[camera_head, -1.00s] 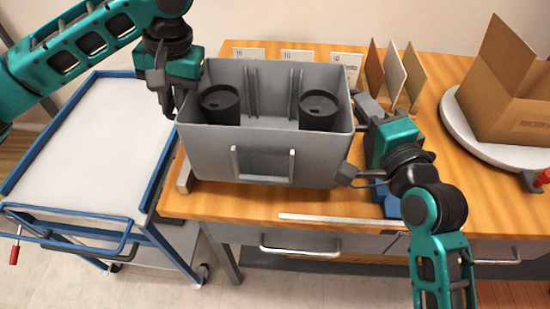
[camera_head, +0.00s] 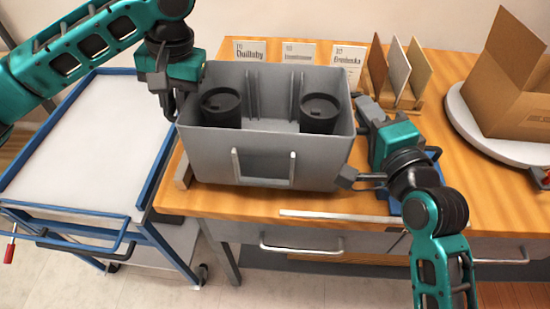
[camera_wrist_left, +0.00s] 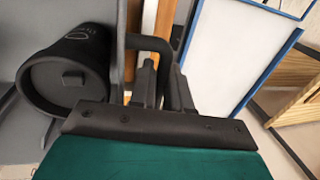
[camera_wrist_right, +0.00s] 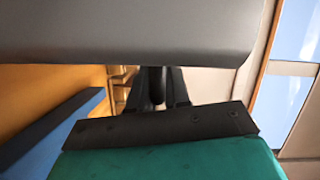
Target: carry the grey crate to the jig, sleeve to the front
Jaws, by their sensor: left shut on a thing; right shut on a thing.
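The grey crate (camera_head: 200,150) is upright over the left part of the wooden bench, with two black lidded cups (camera_head: 221,108) (camera_head: 319,113) inside. The pale U-shaped sleeve (camera_head: 264,180) is on its near wall, facing me. My left gripper (camera_head: 172,106) is shut on the crate's left side handle, which shows as a dark bar in the left wrist view (camera_wrist_left: 152,45). My right gripper (camera_head: 357,145) is shut at the right side; in the right wrist view its fingers (camera_wrist_right: 157,88) meet below the grey wall. I cannot tell the jig for certain or whether the crate touches the bench.
Several label cards (camera_head: 249,50) stand behind the crate. A wooden rack with upright panels (camera_head: 398,72) is at the back right. A cardboard box (camera_head: 505,90) sits on a round white turntable (camera_head: 465,125). A blue-framed trolley (camera_head: 75,150) with an empty white top stands left.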

